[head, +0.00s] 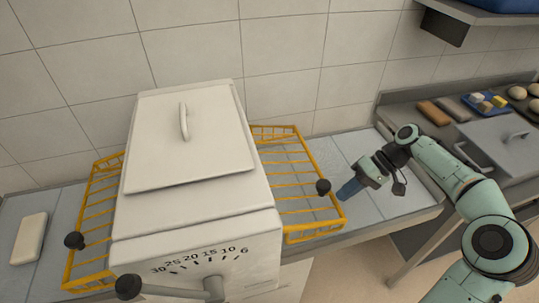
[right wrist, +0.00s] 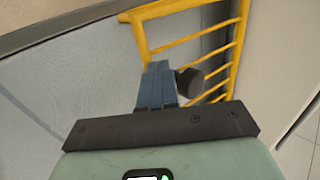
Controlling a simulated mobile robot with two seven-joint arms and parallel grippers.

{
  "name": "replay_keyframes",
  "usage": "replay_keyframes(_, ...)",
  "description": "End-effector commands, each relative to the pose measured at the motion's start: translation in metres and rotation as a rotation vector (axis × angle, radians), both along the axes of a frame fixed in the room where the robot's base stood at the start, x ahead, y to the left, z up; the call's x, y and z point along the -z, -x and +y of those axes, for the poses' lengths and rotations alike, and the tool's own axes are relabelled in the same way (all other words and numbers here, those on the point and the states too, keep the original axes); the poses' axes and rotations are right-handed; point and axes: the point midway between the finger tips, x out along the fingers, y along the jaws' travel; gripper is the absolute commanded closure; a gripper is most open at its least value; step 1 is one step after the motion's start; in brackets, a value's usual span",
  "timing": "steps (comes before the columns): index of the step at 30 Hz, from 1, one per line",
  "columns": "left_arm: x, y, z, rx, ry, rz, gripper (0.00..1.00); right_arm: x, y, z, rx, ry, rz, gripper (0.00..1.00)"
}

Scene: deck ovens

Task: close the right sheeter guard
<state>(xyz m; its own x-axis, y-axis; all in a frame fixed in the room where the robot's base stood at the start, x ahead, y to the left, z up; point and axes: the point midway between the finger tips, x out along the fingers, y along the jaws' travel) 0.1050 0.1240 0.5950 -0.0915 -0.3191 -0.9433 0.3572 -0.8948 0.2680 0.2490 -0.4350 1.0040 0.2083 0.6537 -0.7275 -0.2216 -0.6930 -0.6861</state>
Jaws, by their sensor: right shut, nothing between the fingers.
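The right sheeter guard (head: 342,211) is a yellow wire frame on the right side of the white sheeter (head: 190,190). It sits low over the grey belt, with a black knob (head: 323,187) near its outer edge. In the right wrist view its yellow bars (right wrist: 238,50) and the knob (right wrist: 190,82) show just beyond my fingers. My right gripper (head: 346,191) is shut and empty, its blue fingers beside the knob at the guard's outer edge. In the right wrist view the fingertips (right wrist: 158,66) overlap the frame; I cannot tell whether they touch it. My left gripper is not in view.
A matching yellow left guard (head: 72,262) with a black knob is on the sheeter's other side. A pale block (head: 29,238) lies on the left belt. A counter at right holds a lidded grey container (head: 495,140) and dough pieces (head: 517,93). A tiled wall stands behind.

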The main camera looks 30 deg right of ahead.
Motion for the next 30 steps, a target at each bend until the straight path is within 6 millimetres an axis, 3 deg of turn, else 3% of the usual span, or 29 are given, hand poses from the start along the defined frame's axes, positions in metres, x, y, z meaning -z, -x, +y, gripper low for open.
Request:
replay_keyframes(9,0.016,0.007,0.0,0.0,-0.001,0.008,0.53,0.021,-0.001,0.002,-0.002,0.005,0.001,1.0)
replay_keyframes(30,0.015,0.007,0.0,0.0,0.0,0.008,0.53,0.018,-0.001,0.004,-0.002,0.008,0.002,1.0)
